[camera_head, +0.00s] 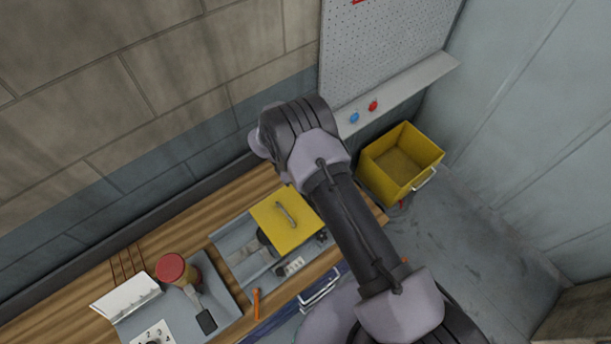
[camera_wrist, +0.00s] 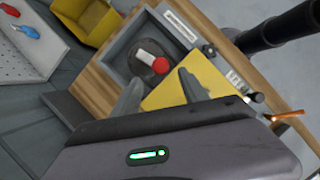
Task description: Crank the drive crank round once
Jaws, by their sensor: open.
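No contact shows, and nothing is between the fingers. In the head view my arm hides this part and my fingers. A yellow plate with a handle (camera_head: 275,228) lies close by and also shows beside the right finger in the wrist view (camera_wrist: 207,77).
An orange stick (camera_head: 256,304) lies at the front edge. A yellow bin (camera_head: 408,158) stands beyond the bench's right end. The wall is close behind.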

